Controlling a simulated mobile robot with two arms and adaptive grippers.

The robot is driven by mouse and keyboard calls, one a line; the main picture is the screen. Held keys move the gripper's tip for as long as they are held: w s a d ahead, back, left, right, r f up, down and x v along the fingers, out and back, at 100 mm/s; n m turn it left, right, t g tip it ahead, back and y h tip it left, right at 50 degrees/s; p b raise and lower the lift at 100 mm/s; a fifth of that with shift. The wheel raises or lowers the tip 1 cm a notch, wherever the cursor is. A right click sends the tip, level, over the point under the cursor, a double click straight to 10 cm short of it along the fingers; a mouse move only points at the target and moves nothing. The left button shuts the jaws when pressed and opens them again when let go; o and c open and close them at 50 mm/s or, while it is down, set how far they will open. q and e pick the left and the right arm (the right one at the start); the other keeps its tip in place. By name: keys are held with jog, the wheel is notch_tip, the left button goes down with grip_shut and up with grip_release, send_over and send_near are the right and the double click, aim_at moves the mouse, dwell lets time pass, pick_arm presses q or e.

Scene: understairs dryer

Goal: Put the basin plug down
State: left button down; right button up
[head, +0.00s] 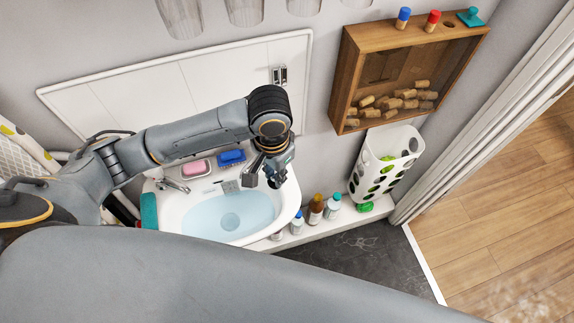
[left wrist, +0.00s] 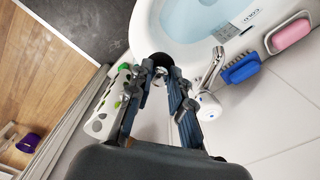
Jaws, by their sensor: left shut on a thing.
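The basin (head: 286,207) is white and holds pale blue water, with a round drain spot (head: 231,221) showing through it. My left gripper (head: 270,172) is above the basin's right back rim. In the left wrist view the left gripper (left wrist: 160,62) is shut on a small dark thing, taken as the basin plug (left wrist: 160,74). It is mostly hidden between the fingertips, and its outline is hard to make out. In that view the fingertips appear just off the basin's rim (left wrist: 143,38). My right gripper is not in view.
A chrome tap (left wrist: 215,66) is close beside the left gripper. A blue brush (head: 231,157) and pink soap (head: 195,168) lie behind the basin. Several bottles (head: 315,210) stand on the ledge at right. A white holder (head: 385,160) and a wooden box (head: 400,75) hang on the wall.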

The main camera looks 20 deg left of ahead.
pick_arm(q)
jog(key=w+f, duration=0.2)
jog(key=w, duration=0.1)
jog(key=w+f, duration=0.3)
jog(key=shift+w+d+f+p, duration=0.1)
jog(key=shift+d+f+p, duration=0.1)
jog(key=shift+p, duration=0.15)
jog(key=shift+w+f, duration=0.4)
jog(key=shift+f, duration=0.1)
jog(key=shift+w+a+f, duration=0.1)
jog(key=shift+w+f, duration=0.15)
jog(key=shift+f, duration=1.6)
jog(key=c, duration=1.2)
grip_release()
jog(key=shift+f, duration=0.1)
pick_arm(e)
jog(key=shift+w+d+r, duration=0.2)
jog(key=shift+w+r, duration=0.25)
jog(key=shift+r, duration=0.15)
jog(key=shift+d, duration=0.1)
